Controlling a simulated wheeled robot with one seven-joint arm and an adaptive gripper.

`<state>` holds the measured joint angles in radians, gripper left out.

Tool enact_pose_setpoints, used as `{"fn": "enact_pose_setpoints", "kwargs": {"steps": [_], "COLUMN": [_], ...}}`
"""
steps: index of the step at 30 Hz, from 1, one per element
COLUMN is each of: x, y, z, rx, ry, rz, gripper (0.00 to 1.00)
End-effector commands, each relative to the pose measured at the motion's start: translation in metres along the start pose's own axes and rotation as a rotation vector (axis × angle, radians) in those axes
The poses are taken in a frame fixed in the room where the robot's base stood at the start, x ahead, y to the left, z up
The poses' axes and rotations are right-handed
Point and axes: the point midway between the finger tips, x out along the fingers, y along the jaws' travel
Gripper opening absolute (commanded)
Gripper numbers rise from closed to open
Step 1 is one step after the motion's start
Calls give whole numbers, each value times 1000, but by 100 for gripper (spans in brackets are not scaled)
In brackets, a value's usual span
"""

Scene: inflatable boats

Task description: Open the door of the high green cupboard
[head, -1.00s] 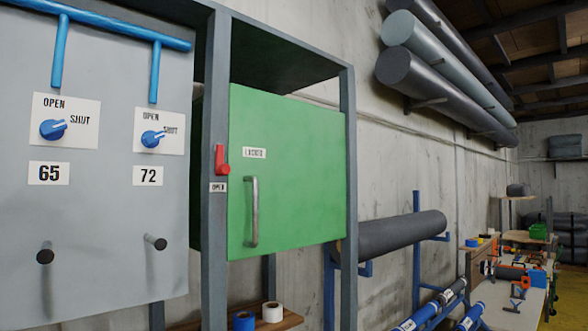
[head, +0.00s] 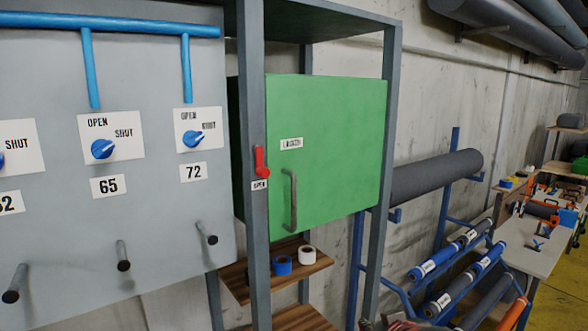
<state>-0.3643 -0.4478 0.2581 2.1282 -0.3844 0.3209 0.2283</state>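The high green cupboard (head: 325,150) is set in a grey metal frame right of the valve panel. Its green door looks shut and has a vertical metal handle (head: 291,200) near its left edge. A small label, too blurred to read surely, is on the door. My gripper is not in view.
The grey panel (head: 60,235) with blue valve knobs and pegs stands at the left. Below the cupboard is a wooden shelf (head: 235,282) with tape rolls. Dark rolls on blue racks and a workbench (head: 535,245) are at the right.

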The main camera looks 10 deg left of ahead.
Motion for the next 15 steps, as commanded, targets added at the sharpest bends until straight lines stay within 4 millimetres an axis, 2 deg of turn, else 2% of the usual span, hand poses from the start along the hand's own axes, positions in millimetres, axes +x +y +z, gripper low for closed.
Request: {"fn": "enact_pose_setpoints", "kwargs": {"steps": [1,3,6,10,12,15], "x": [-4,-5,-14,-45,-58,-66], "y": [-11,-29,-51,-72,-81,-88], "z": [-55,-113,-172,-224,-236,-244], "rx": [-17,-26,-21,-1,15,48], "ry": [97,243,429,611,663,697], "rz": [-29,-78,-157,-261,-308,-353], "gripper": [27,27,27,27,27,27]}}
